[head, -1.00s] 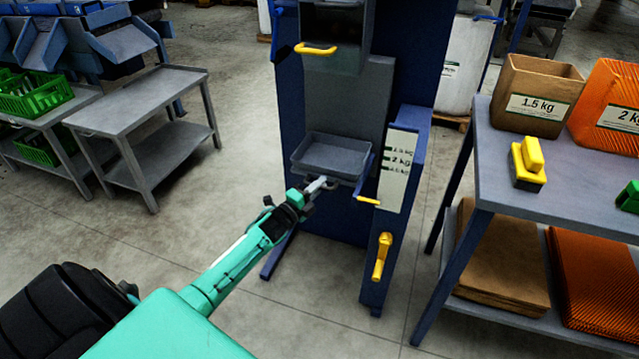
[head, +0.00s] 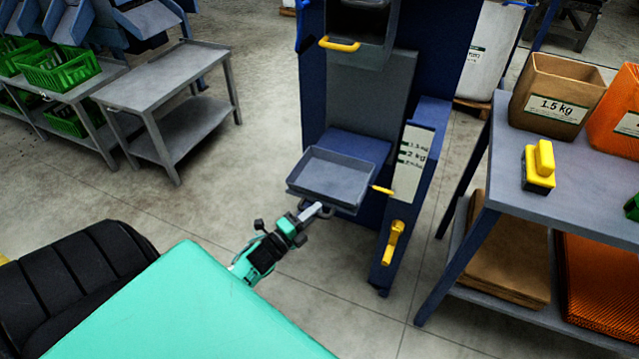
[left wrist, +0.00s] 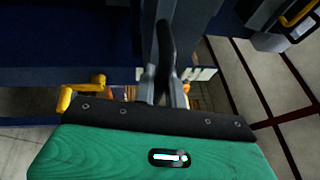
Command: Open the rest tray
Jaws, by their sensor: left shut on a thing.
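The rest tray (head: 333,176) is a shallow grey tray at the front of the blue machine (head: 420,90). It stands out from the machine toward me, with blue surface showing behind it. My left gripper (head: 318,211) is at the tray's front edge, shut on its dark handle (head: 327,209). In the left wrist view the fingers (left wrist: 164,85) close around the dark handle bar (left wrist: 165,45). The tray looks empty and about level. My right gripper is not in view.
A yellow handle (head: 340,44) is above the tray. A yellow lever (head: 392,243) is on the machine's right post, below a weight scale (head: 411,160). A table with boxes (head: 558,100) stands right. A grey cart (head: 165,80) stands left, with free floor between.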

